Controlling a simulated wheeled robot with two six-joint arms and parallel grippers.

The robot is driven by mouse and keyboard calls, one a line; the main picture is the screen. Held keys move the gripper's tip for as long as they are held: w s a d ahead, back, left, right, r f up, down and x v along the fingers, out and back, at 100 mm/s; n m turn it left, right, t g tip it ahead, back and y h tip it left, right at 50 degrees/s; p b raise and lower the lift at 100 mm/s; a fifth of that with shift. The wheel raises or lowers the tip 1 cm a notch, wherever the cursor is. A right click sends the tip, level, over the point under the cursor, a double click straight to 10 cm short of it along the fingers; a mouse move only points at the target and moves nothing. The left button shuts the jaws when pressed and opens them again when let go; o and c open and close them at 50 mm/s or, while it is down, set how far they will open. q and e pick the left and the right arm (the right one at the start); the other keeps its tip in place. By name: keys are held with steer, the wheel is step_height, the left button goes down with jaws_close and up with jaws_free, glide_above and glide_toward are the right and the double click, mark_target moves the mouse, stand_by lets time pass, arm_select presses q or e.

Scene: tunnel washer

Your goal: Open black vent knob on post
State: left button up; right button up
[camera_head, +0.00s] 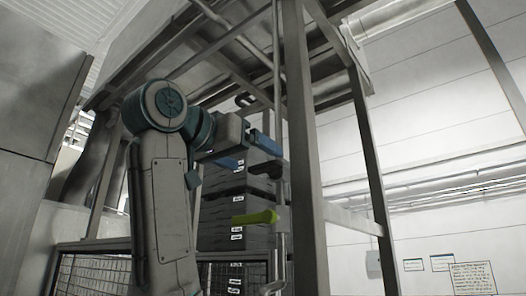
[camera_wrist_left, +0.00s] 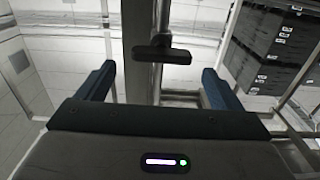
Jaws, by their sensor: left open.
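The black vent knob (camera_head: 268,170) is a dark T-shaped handle on a thin vertical pipe beside the grey post (camera_head: 302,150). In the left wrist view the knob (camera_wrist_left: 162,56) lies crosswise, between the lines of the two fingers and near their tips. My left gripper (camera_head: 256,153) reaches in from the left with its blue fingers spread and empty. In the wrist view the left gripper (camera_wrist_left: 157,72) shows a wide gap with the knob apart from both fingers. My right gripper is not in view.
A yellow-green lever (camera_head: 256,217) sits on the pipe below the knob. Stacked black crates (camera_head: 222,210) stand behind my left arm. A black ring handle (camera_head: 245,99) is higher up. The steel frame post (camera_head: 370,160) stands to the right, with open room beyond.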

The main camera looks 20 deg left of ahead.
mark_target(261, 164)
arm_select(q)
steer(key=p+x, duration=0.2)
steer(key=x, duration=0.3)
steer(key=shift+w+d+f, duration=0.1)
steer(key=shift+w+f, duration=0.05)
steer(key=shift+w, duration=0.25)
steer(key=shift+s, duration=0.3)
steer(key=shift+w, duration=0.1)
steer(key=c, duration=0.7)
steer(key=shift+c, duration=1.4)
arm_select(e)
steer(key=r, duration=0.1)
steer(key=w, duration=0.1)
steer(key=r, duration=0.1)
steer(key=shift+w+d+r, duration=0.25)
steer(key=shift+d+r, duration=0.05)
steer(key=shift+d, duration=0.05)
